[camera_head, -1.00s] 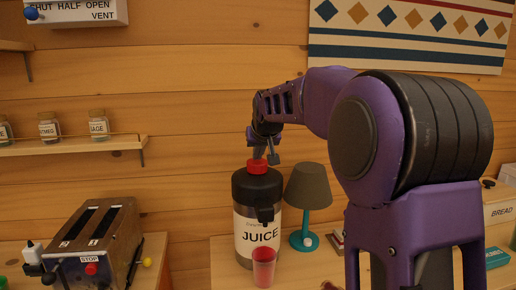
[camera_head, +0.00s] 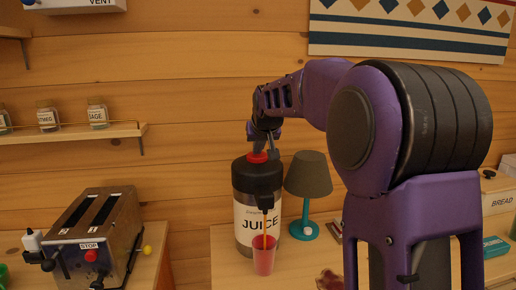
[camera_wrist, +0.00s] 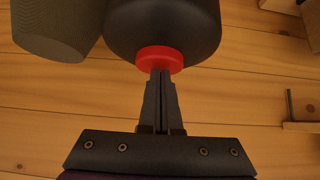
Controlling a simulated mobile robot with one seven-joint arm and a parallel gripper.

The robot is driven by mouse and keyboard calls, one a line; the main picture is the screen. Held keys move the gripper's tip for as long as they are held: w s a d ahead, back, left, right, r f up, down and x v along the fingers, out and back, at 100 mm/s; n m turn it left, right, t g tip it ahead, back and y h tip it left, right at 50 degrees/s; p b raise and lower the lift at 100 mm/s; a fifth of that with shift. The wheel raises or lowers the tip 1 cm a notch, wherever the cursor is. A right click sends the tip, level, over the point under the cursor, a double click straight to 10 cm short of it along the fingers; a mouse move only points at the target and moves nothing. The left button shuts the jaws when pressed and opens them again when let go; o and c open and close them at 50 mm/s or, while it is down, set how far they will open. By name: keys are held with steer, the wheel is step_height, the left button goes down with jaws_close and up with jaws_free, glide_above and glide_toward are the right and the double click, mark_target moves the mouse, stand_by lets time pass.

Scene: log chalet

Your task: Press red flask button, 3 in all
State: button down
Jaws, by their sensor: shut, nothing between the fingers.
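The juice flask (camera_head: 245,222) has a dark top and a white label, and stands on the wooden counter. Its red button (camera_head: 257,157) is on top; it also shows in the wrist view (camera_wrist: 160,56). My gripper (camera_head: 258,147) is shut and empty, its fingertips against the button from above. In the wrist view my gripper (camera_wrist: 160,75) meets the button's edge. An orange stream (camera_head: 265,222) runs from the spout into a clear red-tinted cup (camera_head: 264,258) below it.
A teal lamp with a grey shade (camera_head: 308,175) stands close right of the flask. A toaster (camera_head: 92,235) is at left, below a spice shelf (camera_head: 75,134). A bread box (camera_head: 497,197) is at right.

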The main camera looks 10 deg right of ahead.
mark_target(258, 157)
steer(key=r+p, duration=0.1)
steer(key=r, duration=0.1)
steer(key=r+p, duration=0.1)
steer(key=r, duration=0.1)
steer(key=shift+s+r, duration=0.2)
steer(key=shift+r, duration=0.2)
steer(key=v, duration=0.9)
steer(key=shift+s+b, duration=0.15)
steer(key=shift+b, duration=0.15)
steer(key=shift+r, duration=0.95)
